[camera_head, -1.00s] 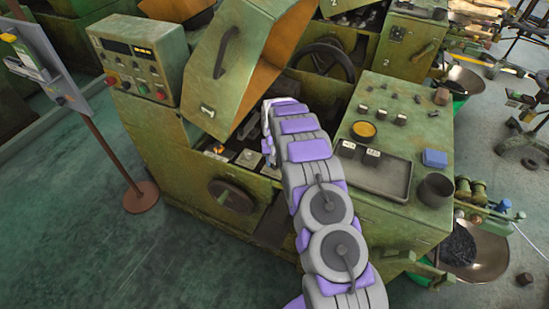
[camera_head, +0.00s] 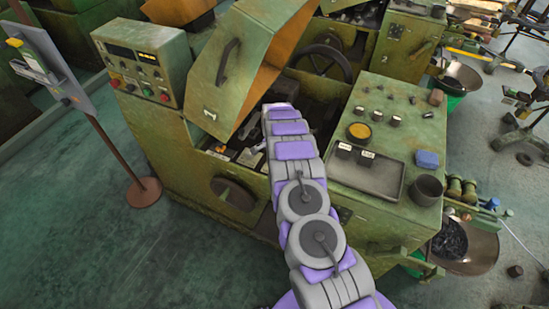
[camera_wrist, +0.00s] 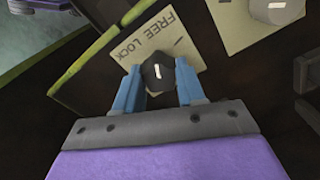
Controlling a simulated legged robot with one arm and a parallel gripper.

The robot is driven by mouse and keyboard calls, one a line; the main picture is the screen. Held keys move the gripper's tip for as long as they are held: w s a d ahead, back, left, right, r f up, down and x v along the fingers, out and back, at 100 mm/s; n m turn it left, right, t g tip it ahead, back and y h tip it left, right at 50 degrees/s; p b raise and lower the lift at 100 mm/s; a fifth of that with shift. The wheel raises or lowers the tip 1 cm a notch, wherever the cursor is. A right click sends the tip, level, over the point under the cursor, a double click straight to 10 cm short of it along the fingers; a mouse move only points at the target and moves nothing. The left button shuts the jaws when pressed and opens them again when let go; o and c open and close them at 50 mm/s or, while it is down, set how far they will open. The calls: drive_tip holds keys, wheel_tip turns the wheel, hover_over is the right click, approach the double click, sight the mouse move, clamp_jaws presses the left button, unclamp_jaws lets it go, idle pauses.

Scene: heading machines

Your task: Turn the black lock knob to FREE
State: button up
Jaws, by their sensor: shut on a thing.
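In the wrist view, the black lock knob (camera_wrist: 158,72) has a short white mark on its top. It sits at a pale plate (camera_wrist: 150,40) lettered FREE and LOCK, which appears turned in the picture. The white mark runs nearly upright in the picture; I cannot tell which word it points to. My gripper (camera_wrist: 158,85) has its two blue fingers on either side of the knob, shut on it. In the head view, my arm reaches into the open bay of the green machine (camera_head: 165,125), and its links hide the gripper and the knob.
A second plate (camera_wrist: 245,20) with a grey knob (camera_wrist: 277,10) is close by at the upper right of the wrist view. The raised hood (camera_head: 240,65) stands over the bay. A grey tray (camera_head: 365,176) and a dark cup (camera_head: 426,189) are right of my arm.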

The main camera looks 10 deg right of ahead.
drive_tip(key=m+p, duration=0.1)
drive_tip(key=m, duration=0.1)
drive_tip(key=m+p, duration=0.1)
drive_tip(key=m, duration=0.1)
drive_tip(key=shift+w+a+r+m, duration=0.1)
drive_tip(key=shift+r+m, duration=0.05)
drive_tip(key=shift+m, duration=0.15)
drive_tip(key=m+p, duration=0.1)
drive_tip(key=m, duration=0.1)
drive_tip(key=shift+m, duration=1.7)
drive_tip(key=shift+w, duration=0.1)
drive_tip(key=o, duration=1.1)
drive_tip(key=shift+c, duration=0.2)
wheel_tip(320, 180, up, 12)
drive_tip(key=p, duration=0.1)
drive_tip(key=shift+a+f, duration=0.1)
drive_tip(key=shift+f, duration=0.1)
